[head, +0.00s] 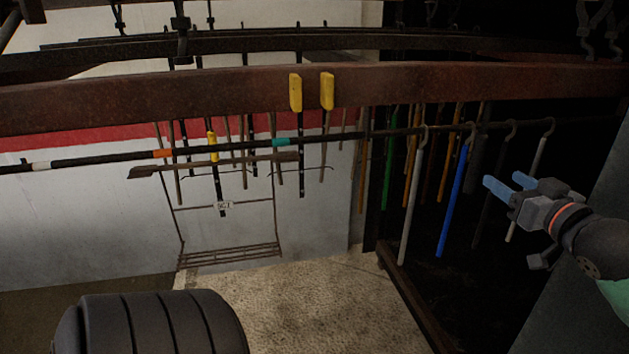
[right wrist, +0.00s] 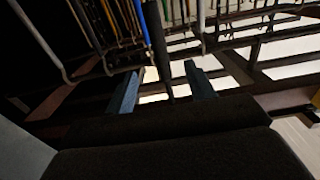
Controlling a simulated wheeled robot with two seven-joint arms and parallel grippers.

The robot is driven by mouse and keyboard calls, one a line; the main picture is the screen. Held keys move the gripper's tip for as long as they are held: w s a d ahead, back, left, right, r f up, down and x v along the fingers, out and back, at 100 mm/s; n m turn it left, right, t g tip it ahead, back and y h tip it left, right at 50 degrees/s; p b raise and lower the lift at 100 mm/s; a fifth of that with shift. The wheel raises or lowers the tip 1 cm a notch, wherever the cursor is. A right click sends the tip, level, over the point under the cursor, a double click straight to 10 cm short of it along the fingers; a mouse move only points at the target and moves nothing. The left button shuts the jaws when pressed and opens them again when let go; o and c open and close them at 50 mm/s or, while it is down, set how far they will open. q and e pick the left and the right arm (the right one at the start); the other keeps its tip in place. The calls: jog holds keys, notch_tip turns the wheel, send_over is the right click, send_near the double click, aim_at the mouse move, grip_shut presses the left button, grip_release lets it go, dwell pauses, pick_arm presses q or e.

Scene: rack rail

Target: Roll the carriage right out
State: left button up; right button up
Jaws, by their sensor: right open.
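My right gripper (head: 506,182) is open and empty at the right, beside the hanging rods. In the right wrist view its two blue fingers (right wrist: 162,82) are apart, with a dark hanging bar beyond and between them. My left gripper is not in view.
Several hooked rods hang along the right part of the rail, including a grey one (head: 413,200) and a blue one (head: 453,205). Speckled floor (head: 310,305) lies clear below.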

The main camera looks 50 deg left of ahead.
aim_at(480, 163)
jog(key=x, duration=0.6)
jog(key=shift+w+a+b, duration=0.1)
jog(key=shift+a+b, duration=0.25)
jog(key=shift+b, duration=0.05)
jog(key=shift+w+a, duration=0.15)
jog(key=shift+a, duration=0.1)
jog(key=shift+w+a, duration=0.25)
jog(key=shift+a, duration=0.4)
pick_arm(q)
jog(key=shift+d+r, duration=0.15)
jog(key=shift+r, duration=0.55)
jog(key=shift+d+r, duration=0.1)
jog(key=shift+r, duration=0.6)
pick_arm(e)
jog(key=shift+w+a, duration=0.2)
jog(key=shift+a, duration=0.35)
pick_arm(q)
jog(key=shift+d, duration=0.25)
pick_arm(e)
grip_shut()
